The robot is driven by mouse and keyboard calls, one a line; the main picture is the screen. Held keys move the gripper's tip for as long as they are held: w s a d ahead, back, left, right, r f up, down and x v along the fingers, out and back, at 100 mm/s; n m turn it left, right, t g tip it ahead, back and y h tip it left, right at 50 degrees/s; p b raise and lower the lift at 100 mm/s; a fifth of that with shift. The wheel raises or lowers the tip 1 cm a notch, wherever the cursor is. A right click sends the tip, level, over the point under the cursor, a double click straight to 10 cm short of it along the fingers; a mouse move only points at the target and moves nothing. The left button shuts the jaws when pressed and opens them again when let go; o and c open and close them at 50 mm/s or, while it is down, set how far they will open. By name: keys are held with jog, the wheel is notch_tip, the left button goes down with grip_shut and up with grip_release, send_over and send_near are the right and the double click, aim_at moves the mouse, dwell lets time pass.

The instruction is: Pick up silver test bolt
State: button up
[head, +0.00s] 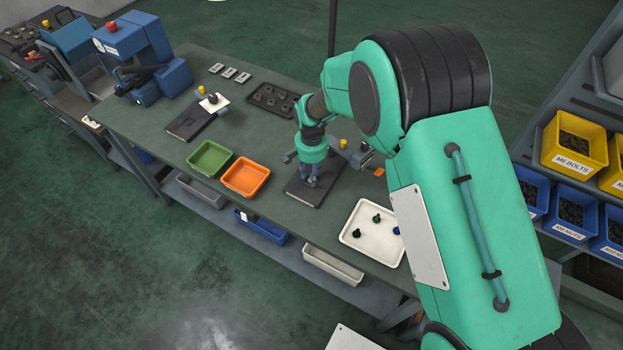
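I cannot make out the silver test bolt in the head view. My gripper (311,182) points down, low over a dark flat plate (301,194) on the workbench. It is small here and I cannot tell whether its fingers are open or shut, or whether they hold anything. The plate's far part and whatever lies between the fingers are hidden by my gripper and arm. A white tray (352,238) to the right of the plate holds small dark, green and blue pieces.
A green bin (209,159) and an orange bin (246,177) stand left of my gripper. A dark tray with round recesses (271,99) lies behind. A blue machine (140,55) stands at the bench's far left. Yellow bins (573,145) are on the right rack.

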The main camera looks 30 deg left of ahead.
grip_shut()
jog(key=shift+r, duration=0.15)
jog(key=shift+r, duration=0.6)
notch_tip(320, 180, up, 2)
jog(key=shift+r, duration=0.15)
jog(key=s+d+r, duration=0.1)
jog(key=s+d, duration=1)
jog(key=shift+s+d, duration=0.15)
jog(key=shift+r, duration=0.1)
